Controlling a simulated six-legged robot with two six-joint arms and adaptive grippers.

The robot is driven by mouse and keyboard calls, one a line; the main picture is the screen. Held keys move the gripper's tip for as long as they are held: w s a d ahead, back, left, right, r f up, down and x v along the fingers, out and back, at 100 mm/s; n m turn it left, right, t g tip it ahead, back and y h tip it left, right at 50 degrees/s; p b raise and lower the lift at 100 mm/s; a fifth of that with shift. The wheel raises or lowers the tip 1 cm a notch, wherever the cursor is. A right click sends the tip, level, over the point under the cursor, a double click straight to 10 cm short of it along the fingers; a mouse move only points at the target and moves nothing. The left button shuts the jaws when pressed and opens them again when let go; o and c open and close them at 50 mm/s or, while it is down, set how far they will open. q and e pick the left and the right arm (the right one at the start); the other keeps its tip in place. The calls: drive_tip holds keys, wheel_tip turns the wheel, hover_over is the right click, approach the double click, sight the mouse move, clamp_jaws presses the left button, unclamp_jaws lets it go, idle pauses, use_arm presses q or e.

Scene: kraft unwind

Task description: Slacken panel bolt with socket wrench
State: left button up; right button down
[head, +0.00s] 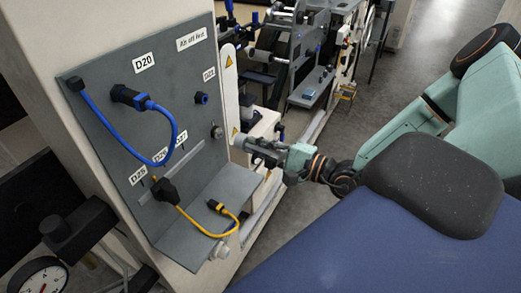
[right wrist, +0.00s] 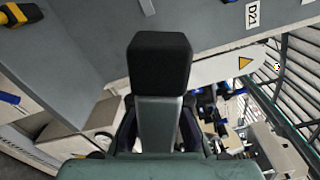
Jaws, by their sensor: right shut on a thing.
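The grey panel (head: 115,105) stands on the left of the head view, with labels, plugs and cables. A round metal bolt head (head: 216,131) sits near its right edge, below the D21 label. My right gripper (head: 262,149) is shut to the right of the bolt. A short light-grey cylindrical piece, apparently the socket wrench (head: 239,141), sticks out of it towards the panel, close to the bolt; I cannot tell whether they touch. In the right wrist view, a black-tipped finger of my right gripper (right wrist: 160,65) hides the held thing and the bolt. My left gripper is not in view.
A blue cable (head: 172,120) loops across the panel. A yellow cable (head: 195,221) lies over the grey ledge (head: 208,190) below. A gauge (head: 38,277) is at lower left. Machinery (head: 310,60) stands behind; grey floor is open to its right.

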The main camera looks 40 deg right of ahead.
sight(244, 142)
drive_tip(key=shift+b+x, duration=1.6)
drive_tip(key=shift+x, duration=0.25)
drive_tip(key=shift+w, duration=0.1)
drive_tip(key=shift+b+x, duration=0.8)
drive_tip(key=shift+b, duration=0.2)
idle(1.1)
drive_tip(key=shift+r, duration=0.1)
drive_tip(key=shift+n, duration=1.2)
